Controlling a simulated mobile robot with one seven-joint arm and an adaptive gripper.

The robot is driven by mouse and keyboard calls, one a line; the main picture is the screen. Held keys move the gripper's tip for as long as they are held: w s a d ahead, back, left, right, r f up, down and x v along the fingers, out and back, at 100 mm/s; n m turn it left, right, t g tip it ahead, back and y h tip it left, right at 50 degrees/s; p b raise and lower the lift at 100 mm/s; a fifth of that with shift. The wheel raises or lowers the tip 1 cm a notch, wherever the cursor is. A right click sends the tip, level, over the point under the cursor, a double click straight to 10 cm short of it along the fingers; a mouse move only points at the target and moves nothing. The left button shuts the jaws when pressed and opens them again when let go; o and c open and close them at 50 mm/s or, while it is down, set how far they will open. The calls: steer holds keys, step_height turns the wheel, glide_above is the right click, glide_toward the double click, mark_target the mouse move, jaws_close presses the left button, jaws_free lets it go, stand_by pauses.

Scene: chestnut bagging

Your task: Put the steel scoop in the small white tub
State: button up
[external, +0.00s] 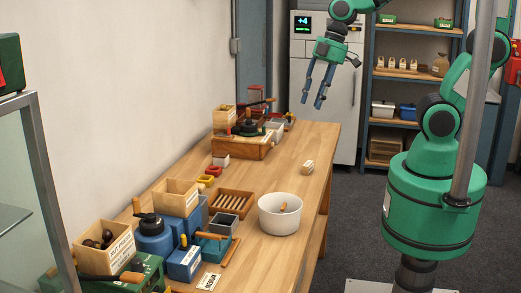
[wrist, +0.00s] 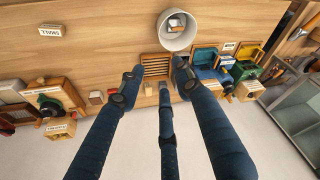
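The small white tub (external: 279,222) stands upright near the table's right edge. It also shows at the top of the wrist view (wrist: 165,44). A wooden handle (external: 284,207) shows inside the tub. In the wrist view a grey metal piece (wrist: 178,20) lies in the tub with the wooden part; it looks like the steel scoop, though its full shape is unclear. My gripper (external: 312,103) is high above the far end of the table, away from the tub. Its blue fingers (wrist: 157,78) are spread, with nothing between them.
Blue and green machines and a wooden box (external: 105,248) crowd the near left. A wooden crate unit (external: 240,147) stands at the far end. The table's right side is mostly clear around a small labelled block (external: 307,168).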

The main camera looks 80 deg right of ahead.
steer(key=s+d+r+m+t+h, duration=0.2)
steer(key=s+d+r+m, duration=0.5)
steer(key=s+r+m, duration=0.1)
steer(key=shift+s+d+r+m+t, duration=0.35)
steer(key=shift+s+r, duration=0.25)
steer(key=shift+s, duration=0.35)
step_height(320, 180, down, 4)
steer(key=b, duration=0.3)
steer(key=shift+r, duration=0.25)
